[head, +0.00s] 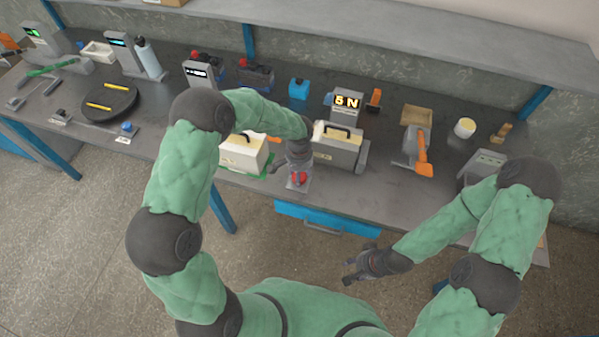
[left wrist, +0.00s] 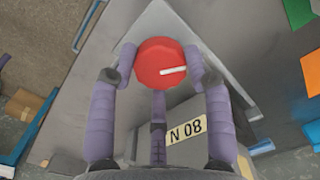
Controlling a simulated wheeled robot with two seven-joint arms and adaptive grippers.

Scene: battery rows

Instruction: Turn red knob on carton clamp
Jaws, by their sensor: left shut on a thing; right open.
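The red knob (left wrist: 161,63) with a white line mark sits on a grey metal plate (left wrist: 120,110) in the left wrist view. In the head view the red knob (head: 299,178) shows at the bench's front edge. My left gripper (left wrist: 163,68) is shut on the knob, with fingers on its left and right sides and another below it. In the head view my left gripper (head: 296,165) reaches down onto the knob. My right gripper (head: 362,264) is open and empty, in front of the bench.
A white carton (head: 243,154) on a green base stands left of the knob. A grey box with a black handle (head: 337,145) stands right of it. A "5 N" display (head: 346,101) stands behind. An orange-handled tool (head: 424,157) lies farther right. A blue drawer (head: 325,217) is below the bench edge.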

